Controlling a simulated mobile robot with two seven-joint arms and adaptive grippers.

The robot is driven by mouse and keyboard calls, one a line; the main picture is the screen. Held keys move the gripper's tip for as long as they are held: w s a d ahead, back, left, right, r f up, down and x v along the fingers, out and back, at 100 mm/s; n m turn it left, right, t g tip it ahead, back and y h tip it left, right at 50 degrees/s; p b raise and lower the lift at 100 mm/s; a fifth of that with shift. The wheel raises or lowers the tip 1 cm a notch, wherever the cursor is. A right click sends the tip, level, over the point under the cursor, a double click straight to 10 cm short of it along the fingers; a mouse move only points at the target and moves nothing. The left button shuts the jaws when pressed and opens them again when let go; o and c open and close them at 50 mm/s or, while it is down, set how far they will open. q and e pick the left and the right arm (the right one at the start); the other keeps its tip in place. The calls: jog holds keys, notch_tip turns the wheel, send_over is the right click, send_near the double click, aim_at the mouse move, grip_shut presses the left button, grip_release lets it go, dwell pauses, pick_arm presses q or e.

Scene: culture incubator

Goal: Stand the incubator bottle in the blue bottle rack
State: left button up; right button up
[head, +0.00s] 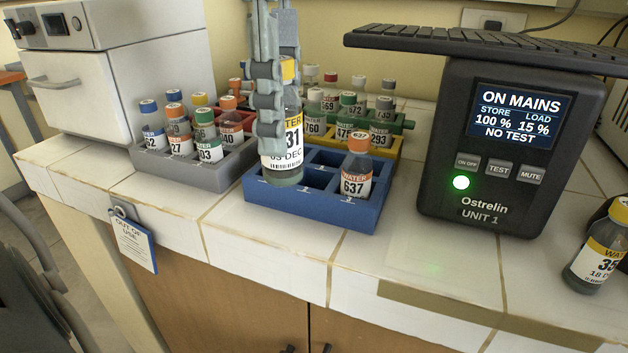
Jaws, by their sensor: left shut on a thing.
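My left gripper (270,95) comes down from above and is shut on a clear bottle (284,140) near its yellow cap. The bottle is upright, with a yellow and white label reading "31" and "03 DEC". The blue rack (312,212) stands on the tiled counter. The bottle's base shows whole over the rack's front left part; I cannot tell whether it touches the rack. An orange-capped bottle (357,168) marked "637" stands in the rack's right side. Empty compartments show between the two bottles. My right gripper is not in view.
A grey rack (190,178) with several bottles stands left, and yellow and green racks with bottles stand behind. Another bottle (597,258) is at the right edge. A white cabinet (90,90) is at back left. Counter in front is clear.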

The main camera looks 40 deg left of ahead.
pick_arm(q)
jog(key=w+a+f, duration=0.1)
jog(key=w+f, duration=0.2)
jog(key=w+a+f, duration=0.1)
jog(key=w+f, duration=0.3)
jog(key=w+a+f+p, duration=0.1)
jog(key=w+a+f, duration=0.1)
jog(key=w+f, duration=0.1)
jog(key=shift+w+f, duration=0.25)
jog(key=shift+w, duration=0.2)
jog(key=shift+f, duration=0.2)
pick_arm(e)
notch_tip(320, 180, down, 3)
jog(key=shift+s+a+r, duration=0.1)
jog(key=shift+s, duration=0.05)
pick_arm(q)
jog(key=shift+f, duration=0.1)
